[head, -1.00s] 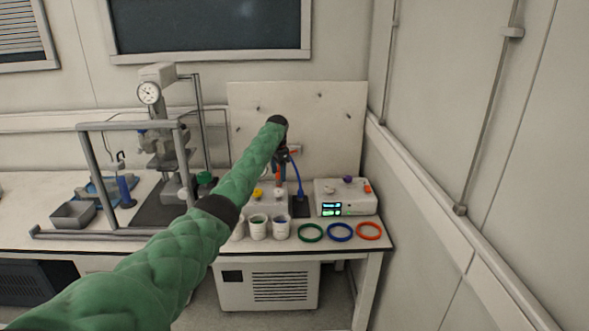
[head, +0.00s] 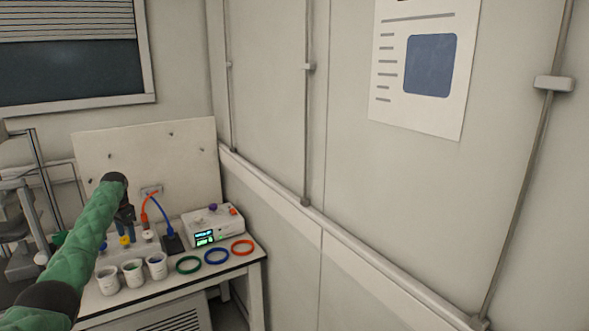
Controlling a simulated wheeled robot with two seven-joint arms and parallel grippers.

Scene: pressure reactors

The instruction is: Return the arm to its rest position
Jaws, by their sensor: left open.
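My left arm, in a green quilted sleeve (head: 92,232), comes in from the lower left of the head view and reaches over the bench. Its left gripper (head: 126,229) points down from the dark wrist at the arm's end, above the back part of the bench. It is open; its fingertips are small and hard to make out against the things behind. I see nothing held in it. My right gripper is not in view.
On the bench (head: 240,261) stand several white cups (head: 157,269), green (head: 188,264), blue (head: 216,256) and orange rings (head: 243,247), and a white box with a lit display (head: 213,226). A pale panel (head: 150,160) is behind. A wall with a rail (head: 275,187) bounds the right.

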